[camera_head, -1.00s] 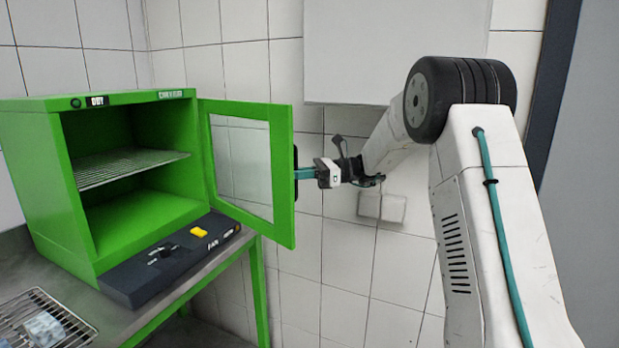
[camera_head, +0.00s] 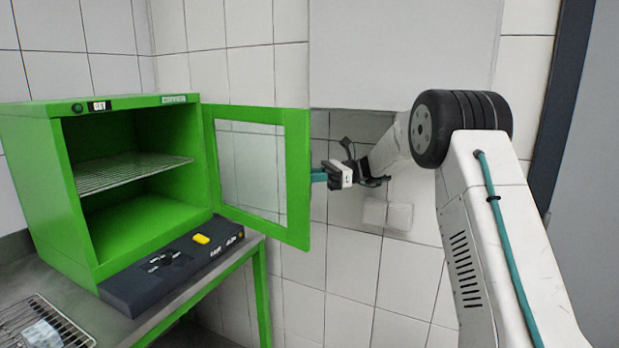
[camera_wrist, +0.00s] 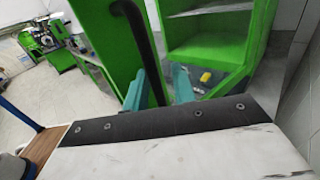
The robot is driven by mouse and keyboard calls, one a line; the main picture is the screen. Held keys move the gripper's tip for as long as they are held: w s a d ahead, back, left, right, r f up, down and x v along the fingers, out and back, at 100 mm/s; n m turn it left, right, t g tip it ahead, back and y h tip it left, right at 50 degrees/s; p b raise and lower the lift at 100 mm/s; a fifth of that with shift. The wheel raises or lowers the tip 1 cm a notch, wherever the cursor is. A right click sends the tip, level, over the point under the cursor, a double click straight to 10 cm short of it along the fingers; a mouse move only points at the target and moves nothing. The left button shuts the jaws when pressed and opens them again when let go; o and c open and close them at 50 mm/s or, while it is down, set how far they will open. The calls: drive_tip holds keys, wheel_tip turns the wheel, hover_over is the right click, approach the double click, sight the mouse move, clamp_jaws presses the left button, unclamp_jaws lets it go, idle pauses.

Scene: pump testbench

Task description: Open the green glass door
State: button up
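The green glass door (camera_head: 298,180) stands swung wide out from the green cabinet (camera_head: 45,180), hinged on the cabinet's right side. Its clear pane (camera_head: 250,170) is framed in green. My gripper (camera_head: 319,175) is at the door's free edge, its teal fingertips partly hidden by the frame. In the wrist view, the black door handle (camera_wrist: 145,45) runs between the two teal fingers of my gripper (camera_wrist: 160,88). The handle is close to the left finger, with a small gap to the right one, so the fingers look open around it.
The cabinet holds a wire shelf (camera_head: 130,172) and is otherwise empty. A dark control panel (camera_head: 165,268) with a yellow switch lies in front. A wire rack (camera_head: 45,325) sits on the table at lower left. A tiled wall (camera_head: 350,290) stands behind the door.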

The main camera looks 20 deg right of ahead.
drive_tip(key=shift+d, duration=0.15)
drive_tip(key=shift+r, duration=0.1)
drive_tip(key=shift+r, duration=0.3)
drive_tip(key=s+r, duration=0.4)
drive_tip(key=s, duration=1.2)
drive_tip(key=shift+a, duration=0.25)
drive_tip(key=shift+r, duration=0.1)
